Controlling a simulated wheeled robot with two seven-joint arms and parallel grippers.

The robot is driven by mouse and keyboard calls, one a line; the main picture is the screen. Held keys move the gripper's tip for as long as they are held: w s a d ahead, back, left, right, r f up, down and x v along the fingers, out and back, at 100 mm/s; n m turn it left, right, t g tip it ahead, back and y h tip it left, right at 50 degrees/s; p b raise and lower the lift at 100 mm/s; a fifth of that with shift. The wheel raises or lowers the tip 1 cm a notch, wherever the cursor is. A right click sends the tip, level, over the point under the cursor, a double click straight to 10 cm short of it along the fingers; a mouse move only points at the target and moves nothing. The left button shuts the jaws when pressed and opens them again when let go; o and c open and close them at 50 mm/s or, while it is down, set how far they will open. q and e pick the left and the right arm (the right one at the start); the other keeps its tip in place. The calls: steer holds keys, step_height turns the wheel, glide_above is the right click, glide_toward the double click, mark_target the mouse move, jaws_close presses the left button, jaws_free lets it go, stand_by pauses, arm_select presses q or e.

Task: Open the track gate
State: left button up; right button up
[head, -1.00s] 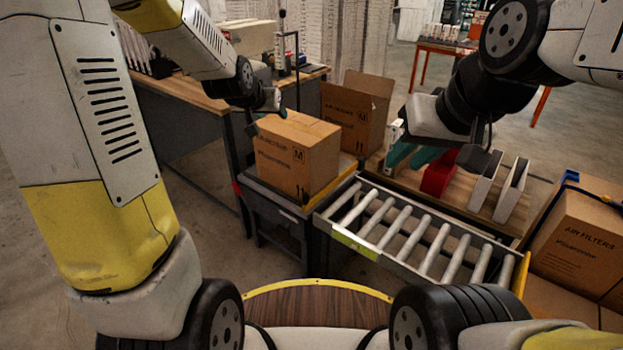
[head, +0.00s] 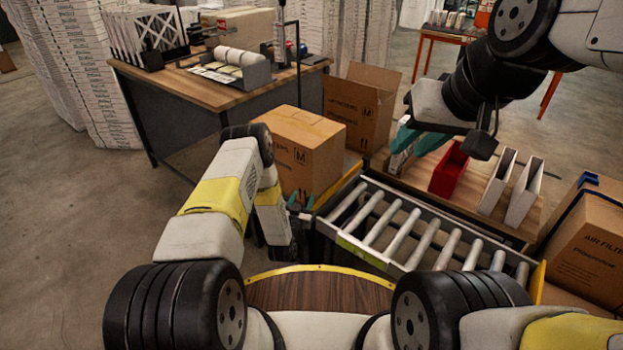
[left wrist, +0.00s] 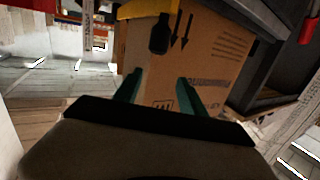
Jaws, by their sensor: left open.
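A yellow bar (head: 342,184), which looks like the track gate, crosses the left end of the roller track (head: 362,252), between the rollers and a carton (head: 300,150). In the left wrist view a yellow bar (left wrist: 150,9) with a black knob (left wrist: 160,34) shows in front of the carton (left wrist: 205,60), which appears upside down there. My left gripper (head: 301,203) is low beside the track's left end, near the bar, with its teal fingers (left wrist: 157,90) apart and empty. My right gripper (head: 420,140) hangs beyond the track, its teal fingers apart; their tips are partly unclear.
An open carton (head: 360,108) stands behind the closed one. A red bin (head: 449,170) and white bins (head: 510,185) stand on a wooden surface beyond the rollers. A strapped carton (head: 585,245) is at the right. A workbench (head: 190,90) is at the back left.

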mark_target(308, 198)
arm_select(q)
steer(key=s+f, duration=0.4)
steer(key=shift+t, duration=0.4)
steer(key=w, duration=0.2)
steer(key=w+d, duration=0.1)
steer(key=w, duration=0.2)
steer(key=w+d, duration=0.1)
steer(key=w, duration=0.2)
jaws_close()
stand_by(0.8)
